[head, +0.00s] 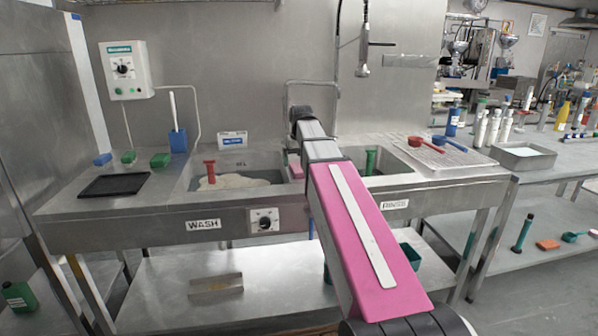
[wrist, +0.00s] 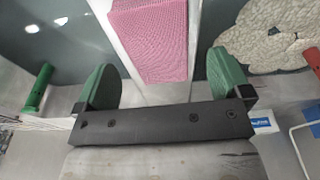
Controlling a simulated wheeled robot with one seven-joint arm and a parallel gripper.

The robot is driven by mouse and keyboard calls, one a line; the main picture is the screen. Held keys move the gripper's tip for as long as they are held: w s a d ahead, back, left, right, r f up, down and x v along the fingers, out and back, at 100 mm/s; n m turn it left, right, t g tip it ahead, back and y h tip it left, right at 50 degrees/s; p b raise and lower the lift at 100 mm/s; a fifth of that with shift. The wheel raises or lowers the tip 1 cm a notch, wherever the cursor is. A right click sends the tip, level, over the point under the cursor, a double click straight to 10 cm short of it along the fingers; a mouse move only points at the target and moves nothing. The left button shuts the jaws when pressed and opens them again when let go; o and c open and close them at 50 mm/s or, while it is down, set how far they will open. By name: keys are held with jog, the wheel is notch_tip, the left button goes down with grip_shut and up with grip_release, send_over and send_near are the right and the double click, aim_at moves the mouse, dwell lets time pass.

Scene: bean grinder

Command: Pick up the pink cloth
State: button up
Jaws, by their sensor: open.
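The pink cloth (wrist: 152,40) lies on the pale divider between the two sink basins. In the head view, only a small part of the cloth (head: 296,170) shows, left of my arm; the arm hides the rest. My gripper (wrist: 163,66) is open in the wrist view, with one green fingertip on each side of the divider. The near end of the cloth lies between the fingertips, and neither finger visibly touches it. My gripper's fingers cannot be made out in the head view.
The wash basin (head: 185,181) holds foam and a red-handled tool (head: 210,171). The rinse basin holds a green-handled tool (head: 371,160). A faucet (head: 290,90) rises behind the divider. A white drying rack (head: 446,157) with red and blue scoops stands at the right.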

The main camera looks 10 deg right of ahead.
aim_at(299, 167)
jog(key=shift+w+f, duration=0.2)
jog(key=shift+f, duration=1.35)
jog(key=c, duration=1)
jog(key=shift+r, duration=0.1)
jog(key=shift+r, duration=0.4)
notch_tip(299, 167, up, 3)
jog(key=shift+r, duration=0.1)
jog(key=s+a+r, duration=0.1)
jog(key=a+r, duration=0.1)
jog(key=a, duration=0.1)
jog(key=s+a+r, duration=0.1)
jog(key=a+r, duration=0.1)
jog(key=a, duration=0.2)
jog(key=s+a+r, duration=0.2)
jog(key=a+r, duration=0.1)
jog(key=a, duration=0.1)
jog(key=shift+s, duration=0.1)
